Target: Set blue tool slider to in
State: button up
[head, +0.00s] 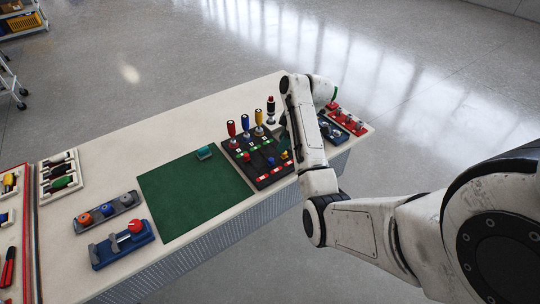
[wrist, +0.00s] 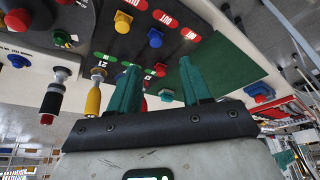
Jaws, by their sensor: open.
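The blue slider knob (head: 271,160) sits on the black slider board (head: 259,182), nearer the red OUT labels than the green IN labels. In the wrist view the blue knob (wrist: 155,38) is ahead of my fingertips, between the yellow knob (wrist: 123,21) and the red knob (wrist: 161,71). My gripper (wrist: 158,70) is open, its two teal fingers apart with nothing held between them. The fingers are apart from the blue knob. In the head view my forearm hides most of the gripper.
Upright tools with red (head: 231,129), blue (head: 245,123) and yellow (head: 258,117) handles stand along the board's back edge, with a black-and-red one (head: 271,108) beside them. A green mat (head: 195,195) lies left. Red-knobbed devices (head: 345,120) stand right of my arm.

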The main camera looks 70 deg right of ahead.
aim_at(271, 159)
jog(key=x, duration=1)
jog(key=shift+w+d+p, duration=0.15)
jog(key=shift+d+p, duration=0.15)
jog(key=shift+c, duration=0.4)
grip_shut()
